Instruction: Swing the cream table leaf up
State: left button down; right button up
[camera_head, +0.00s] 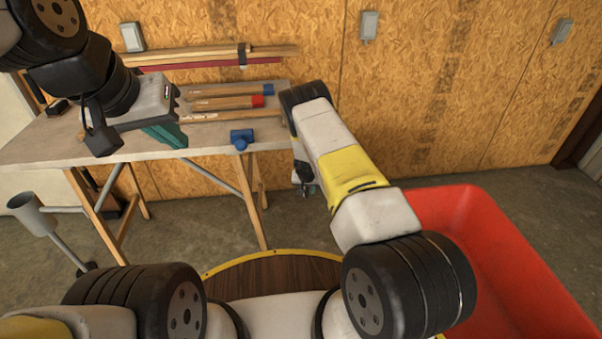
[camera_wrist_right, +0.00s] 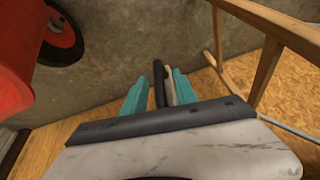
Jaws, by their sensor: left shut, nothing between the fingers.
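A pale table (camera_head: 60,140) stands on wooden trestle legs at the back left; I cannot make out for certain which part is the cream leaf. My left gripper (camera_head: 165,135) is above the tabletop, its teal fingers together and empty. My right gripper (camera_head: 305,188) points down beyond the table's right end, largely hidden by my arm. In the right wrist view its teal fingers (camera_wrist_right: 159,88) are apart. A black bar (camera_wrist_right: 159,82) and a thin cream strip (camera_wrist_right: 170,85) show between or beyond them; I cannot tell whether they touch.
A round dark wooden top (camera_head: 275,275) is directly before me.

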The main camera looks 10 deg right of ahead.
jog(key=shift+x, duration=1.25)
grip_shut()
dwell(0.5)
